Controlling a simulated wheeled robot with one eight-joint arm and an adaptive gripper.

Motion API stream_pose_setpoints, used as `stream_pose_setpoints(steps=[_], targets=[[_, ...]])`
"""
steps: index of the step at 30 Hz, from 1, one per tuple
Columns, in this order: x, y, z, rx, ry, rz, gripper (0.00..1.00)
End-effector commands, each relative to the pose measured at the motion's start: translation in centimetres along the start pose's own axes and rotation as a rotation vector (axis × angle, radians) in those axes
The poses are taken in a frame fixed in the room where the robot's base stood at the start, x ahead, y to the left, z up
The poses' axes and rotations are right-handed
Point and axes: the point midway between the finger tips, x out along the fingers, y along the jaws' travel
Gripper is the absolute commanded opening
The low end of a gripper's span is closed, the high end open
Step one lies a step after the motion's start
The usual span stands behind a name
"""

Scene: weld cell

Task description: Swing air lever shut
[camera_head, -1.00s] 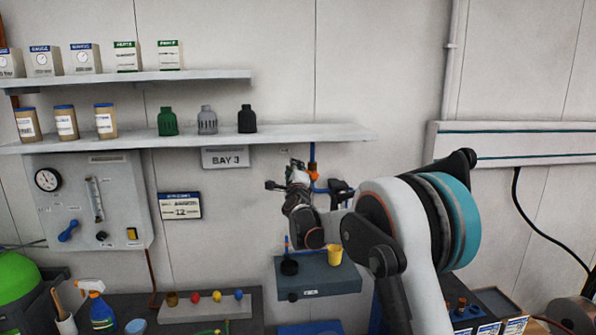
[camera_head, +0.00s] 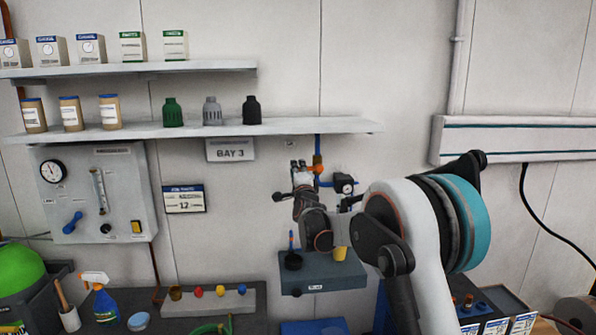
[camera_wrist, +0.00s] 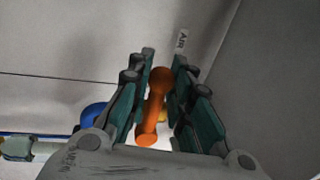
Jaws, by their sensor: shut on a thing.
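The orange air lever (camera_head: 318,164) sits on a blue pipe (camera_head: 317,145) on the wall below the lower shelf. My gripper (camera_head: 300,166) is at the lever in the head view, small and partly overlapping it. In the wrist view the orange lever (camera_wrist: 156,98) stands lengthwise between the two teal-padded fingers of my gripper (camera_wrist: 161,85), which are closed on it. Its far rounded end and near end both show. An "AIR" label (camera_wrist: 182,40) is on the wall beyond the fingertips. The valve body behind the lever is mostly hidden.
A round gauge (camera_head: 343,183) is just right of the lever. The long shelf (camera_head: 290,131) runs above. A control panel (camera_head: 130,180) hangs at left.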

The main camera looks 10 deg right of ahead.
Motion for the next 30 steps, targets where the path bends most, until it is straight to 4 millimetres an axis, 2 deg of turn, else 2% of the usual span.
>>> stream_pose_setpoints(steps=[6, 7, 8, 9, 20, 25, 30], targets=[[-0.1, 0.2, 0.1, 0.000, -0.002, 0.004, 0.00], [-0.1, 0.2, 0.1, 0.000, -0.002, 0.004, 0.23], [-0.1, 0.2, 0.1, 0.000, -0.003, 0.004, 0.30], [-0.1, 0.2, 0.1, 0.000, -0.002, 0.004, 0.33], [-0.3, 0.1, 0.1, 0.001, -0.001, 0.002, 0.33], [-2.4, 0.1, 0.1, 0.001, -0.001, 0.002, 0.33], [-6.0, 0.1, 0.1, 0.001, -0.002, 0.002, 0.33]])
